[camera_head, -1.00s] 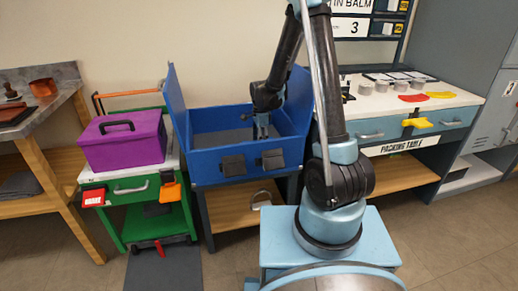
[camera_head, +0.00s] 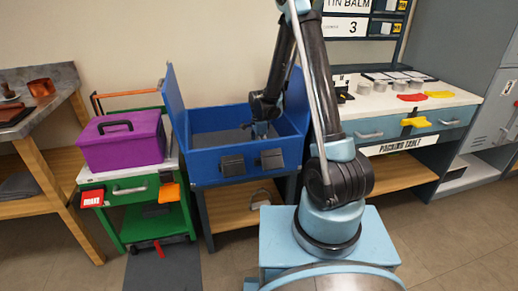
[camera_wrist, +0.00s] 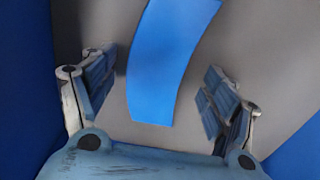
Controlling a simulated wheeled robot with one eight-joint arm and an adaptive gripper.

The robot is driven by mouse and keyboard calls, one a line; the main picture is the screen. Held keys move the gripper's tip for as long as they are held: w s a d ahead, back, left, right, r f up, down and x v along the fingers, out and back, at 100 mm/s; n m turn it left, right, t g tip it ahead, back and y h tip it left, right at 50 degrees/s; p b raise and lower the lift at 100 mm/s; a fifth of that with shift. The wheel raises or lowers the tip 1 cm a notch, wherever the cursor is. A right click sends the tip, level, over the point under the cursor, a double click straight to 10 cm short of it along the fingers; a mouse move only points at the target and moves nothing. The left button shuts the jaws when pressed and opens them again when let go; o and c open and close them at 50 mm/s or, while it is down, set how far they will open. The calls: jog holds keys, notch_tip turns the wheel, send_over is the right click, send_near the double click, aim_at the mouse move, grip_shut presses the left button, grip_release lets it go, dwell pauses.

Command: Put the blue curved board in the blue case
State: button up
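The blue curved board (camera_wrist: 165,70) shows in the wrist view as a bright blue curved strip over a grey floor, with its upper end cut off by the picture edge. Blue walls stand on both sides of that floor, so the board appears to be inside the blue case. The blue case (camera_head: 205,171) stands open in the head view, with two dark latches on its front. My gripper (camera_head: 260,131) is inside the case opening. In the wrist view my gripper (camera_wrist: 158,85) is open, its fingers apart on either side of the board with gaps. In the head view the board is not discernible.
A purple box (camera_head: 122,145) sits on a green cart (camera_head: 140,192) left of the case. The packing table (camera_head: 410,142) with small containers is to the right. A wooden workbench (camera_head: 50,178) is at far left.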

jog(key=shift+r, duration=0.1)
notch_tip(320, 180, up, 12)
jog(key=s+d+r+n, duration=0.3)
jog(key=s+d+r, duration=0.4)
jog(key=d, duration=0.1)
jog(key=s+d+r+n+t, duration=0.1)
jog(key=s+d+r+n, duration=0.25)
jog(key=s+d, duration=0.35)
jog(key=s+d+f+n, duration=0.1)
jog(key=s+d+n, duration=0.1)
jog(key=s, duration=0.4)
jog(key=s+d+f+n, duration=0.2)
jog(key=s+n, duration=0.1)
jog(key=s, duration=0.3)
jog(key=s+d+f+n+t, duration=0.1)
jog(key=s+d+n, duration=0.1)
jog(key=s, duration=0.4)
jog(key=shift+f+n, duration=0.4)
jog(key=shift+n, duration=0.15)
